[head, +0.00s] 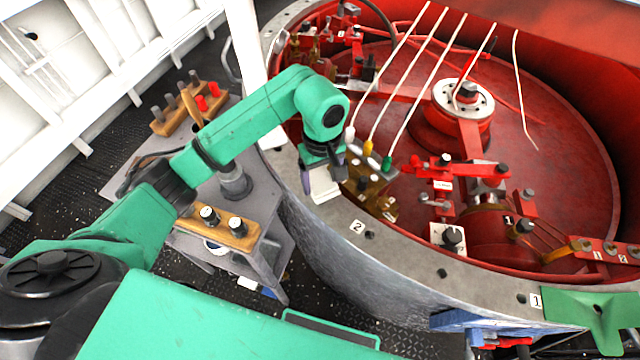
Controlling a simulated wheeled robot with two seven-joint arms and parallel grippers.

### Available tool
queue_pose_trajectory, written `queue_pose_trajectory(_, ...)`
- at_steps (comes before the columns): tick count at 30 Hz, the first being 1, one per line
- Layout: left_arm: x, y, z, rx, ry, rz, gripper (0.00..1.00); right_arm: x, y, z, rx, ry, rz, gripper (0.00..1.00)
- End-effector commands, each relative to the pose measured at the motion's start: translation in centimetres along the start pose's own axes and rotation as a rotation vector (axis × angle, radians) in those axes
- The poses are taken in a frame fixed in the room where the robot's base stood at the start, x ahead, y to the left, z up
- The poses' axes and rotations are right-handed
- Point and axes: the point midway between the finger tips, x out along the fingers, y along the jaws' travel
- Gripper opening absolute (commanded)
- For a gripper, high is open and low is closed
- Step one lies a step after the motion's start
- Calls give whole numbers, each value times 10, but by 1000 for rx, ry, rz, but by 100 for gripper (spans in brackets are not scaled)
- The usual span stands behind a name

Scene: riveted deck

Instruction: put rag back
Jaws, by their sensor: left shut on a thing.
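My left gripper (322,172) reaches over the grey rim of the big round red tub and points down at it. It is shut on a small white piece (323,188), which looks like a folded rag, right at the rim's inner edge. The jaws hide part of it, and I cannot tell whether it touches the rim. A green sheet-like thing (590,315) lies over the rim at the lower right; I cannot tell whether it is cloth. My right gripper is not in view.
The tub's rim (345,222) curves across the middle. Close to my gripper stand a brass block (365,185) and upright rods with coloured ends. The red tub floor holds a hub (463,97).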

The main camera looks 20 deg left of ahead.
Motion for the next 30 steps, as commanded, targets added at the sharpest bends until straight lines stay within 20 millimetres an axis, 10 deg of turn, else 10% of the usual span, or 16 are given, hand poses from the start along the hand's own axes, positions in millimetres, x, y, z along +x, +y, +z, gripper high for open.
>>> queue_pose_trajectory(15, 38, 0, 0, 4, 1, 0, 24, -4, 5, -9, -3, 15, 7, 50)
queue_pose_trajectory(16, 36, 0, 0, 3, 1, 0, 84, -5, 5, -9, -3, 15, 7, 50)
queue_pose_trajectory(17, 36, 0, 0, 3, 1, 0, 95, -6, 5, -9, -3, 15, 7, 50)
queue_pose_trajectory(30, 21, 1, -1, 3, 3, 3, 100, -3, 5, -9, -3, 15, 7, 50)
